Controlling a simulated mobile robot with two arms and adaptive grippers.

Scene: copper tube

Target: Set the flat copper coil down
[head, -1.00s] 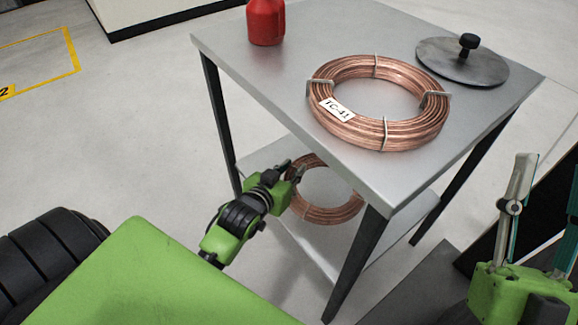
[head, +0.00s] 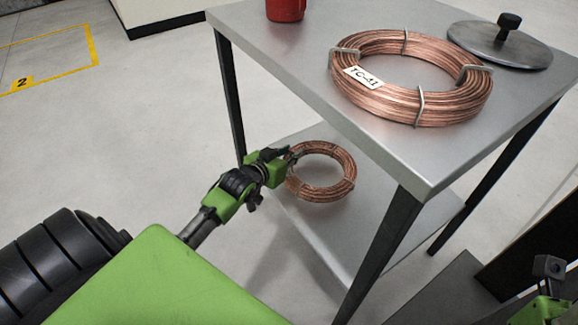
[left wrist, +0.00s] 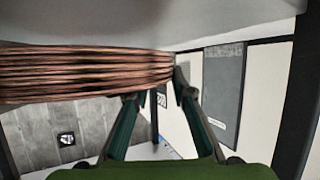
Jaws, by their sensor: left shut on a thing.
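A small flat copper coil (head: 346,187) is at the lower shelf (head: 318,232) of the metal table, below the tabletop's near-left edge. My left gripper (head: 292,156) is shut on the coil's left rim. In the left wrist view, the coil's stacked turns (left wrist: 80,72) run flat from the left edge to the gripper's fingers (left wrist: 158,88), close against a grey surface. I cannot tell whether the coil touches the shelf. My right gripper (head: 548,275) shows only partly at the bottom right; its jaws are unclear.
A black table leg (head: 385,245) stands right of the shelf opening. The shelf's front part is clear.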

